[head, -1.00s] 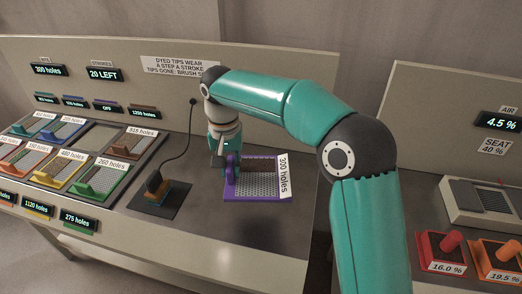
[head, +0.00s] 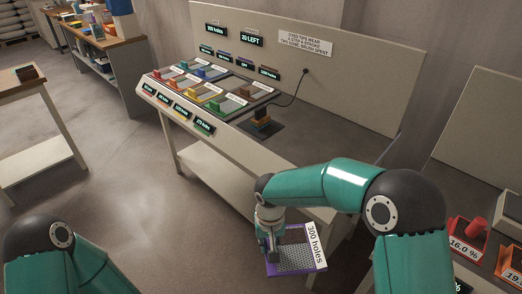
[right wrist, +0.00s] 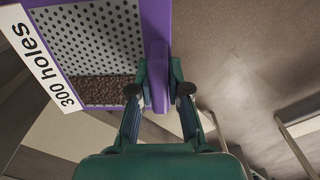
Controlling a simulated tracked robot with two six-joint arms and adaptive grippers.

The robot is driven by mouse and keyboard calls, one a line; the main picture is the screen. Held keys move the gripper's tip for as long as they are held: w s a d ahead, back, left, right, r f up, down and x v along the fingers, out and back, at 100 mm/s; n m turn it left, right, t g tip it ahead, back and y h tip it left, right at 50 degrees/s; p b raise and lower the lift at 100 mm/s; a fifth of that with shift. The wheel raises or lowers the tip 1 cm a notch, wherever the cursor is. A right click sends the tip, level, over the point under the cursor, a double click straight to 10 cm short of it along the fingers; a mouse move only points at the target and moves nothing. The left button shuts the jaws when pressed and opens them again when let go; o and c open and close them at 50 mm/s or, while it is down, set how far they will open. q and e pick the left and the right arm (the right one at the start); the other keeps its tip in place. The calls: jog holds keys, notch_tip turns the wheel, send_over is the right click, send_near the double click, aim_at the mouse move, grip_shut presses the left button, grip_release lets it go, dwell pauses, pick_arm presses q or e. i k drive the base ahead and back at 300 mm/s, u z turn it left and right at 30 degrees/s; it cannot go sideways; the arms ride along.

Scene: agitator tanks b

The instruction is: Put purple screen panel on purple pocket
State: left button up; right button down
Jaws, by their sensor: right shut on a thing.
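The purple screen panel (head: 296,257) has a grey perforated face and a white "300 holes" label. My right gripper (head: 271,250) is shut on its purple edge bar and holds it in the air beyond the bench's front edge. In the right wrist view both fingers (right wrist: 158,92) clasp the bar of the panel (right wrist: 95,40). A band of brown grains lies across its mesh. The rack of pockets on the bench holds several coloured panels and has a dark empty pocket (head: 234,83). I cannot make out a purple colour on any pocket. My left gripper is out of view.
A corded black-and-orange block (head: 262,117) stands on a dark pad right of the rack. The grey bench top (head: 335,150) is clear to its right. Open floor lies at left.

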aim_at(231, 83)
jog(key=u, duration=0.35)
jog(key=i, duration=1.3)
jog(key=u, duration=0.45)
